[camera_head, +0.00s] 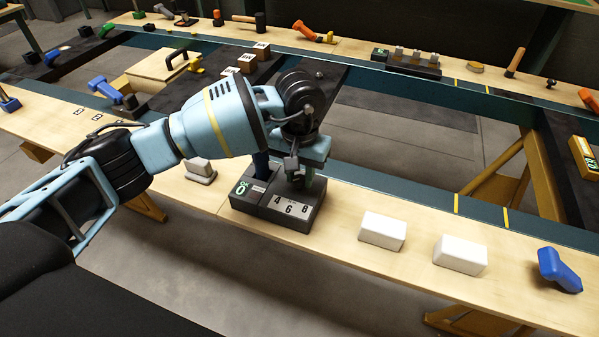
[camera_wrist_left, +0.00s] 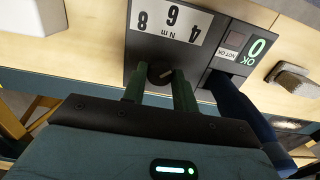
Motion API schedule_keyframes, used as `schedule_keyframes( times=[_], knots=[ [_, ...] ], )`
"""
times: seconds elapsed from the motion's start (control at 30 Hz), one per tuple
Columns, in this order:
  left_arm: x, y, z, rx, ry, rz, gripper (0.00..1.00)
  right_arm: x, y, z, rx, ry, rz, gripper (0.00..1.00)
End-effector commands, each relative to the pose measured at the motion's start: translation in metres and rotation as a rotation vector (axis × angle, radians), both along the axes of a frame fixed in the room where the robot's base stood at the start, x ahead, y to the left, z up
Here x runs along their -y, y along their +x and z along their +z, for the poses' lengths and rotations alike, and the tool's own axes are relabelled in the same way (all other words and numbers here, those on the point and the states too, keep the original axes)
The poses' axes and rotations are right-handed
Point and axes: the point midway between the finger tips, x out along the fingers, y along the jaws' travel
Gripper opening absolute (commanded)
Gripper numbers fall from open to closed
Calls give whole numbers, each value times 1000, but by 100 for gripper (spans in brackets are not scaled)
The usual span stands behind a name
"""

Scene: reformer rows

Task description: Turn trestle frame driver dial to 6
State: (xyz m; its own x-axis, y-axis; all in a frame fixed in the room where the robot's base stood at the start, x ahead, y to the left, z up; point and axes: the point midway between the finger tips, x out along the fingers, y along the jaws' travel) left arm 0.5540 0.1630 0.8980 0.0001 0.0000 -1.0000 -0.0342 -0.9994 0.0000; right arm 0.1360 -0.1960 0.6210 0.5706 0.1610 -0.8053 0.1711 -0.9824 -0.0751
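The trestle frame driver unit (camera_head: 269,213) is a dark box on the near bench, with a white scale plate (camera_head: 290,207) reading 4, 6, 8 and a green 0 display beside it. In the left wrist view the scale plate (camera_wrist_left: 171,20) appears upside down. The round dark dial knob (camera_wrist_left: 159,73) has a light mark angled toward the 4 side. My left gripper (camera_head: 297,182) is over the unit. Its green fingers (camera_wrist_left: 160,84) straddle the knob, their gap about the knob's width; I cannot see whether they press it. My right gripper is not in view.
A blue upright part (camera_head: 261,164) stands close beside my left gripper. White blocks (camera_head: 382,231) (camera_head: 460,254) and a blue tool (camera_head: 559,270) lie to the right on the bench. A pale block (camera_head: 200,171) sits left of the unit.

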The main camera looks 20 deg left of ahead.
Motion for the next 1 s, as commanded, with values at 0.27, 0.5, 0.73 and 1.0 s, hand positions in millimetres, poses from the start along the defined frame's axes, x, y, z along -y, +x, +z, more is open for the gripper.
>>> schedule_keyframes(
  times=[0.27, 0.5, 0.73, 1.0],
  knots=[
    [0, 0, 1, 0, 0, 6, 6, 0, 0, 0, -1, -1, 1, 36],
    [0, 0, 1, 1, 1, 83, 6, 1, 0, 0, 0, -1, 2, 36],
    [0, 1, 1, 1, 1, 250, 6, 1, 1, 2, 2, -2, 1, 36],
    [0, 0, 2, 1, 0, 481, 6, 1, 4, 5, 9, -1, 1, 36]
  ],
)
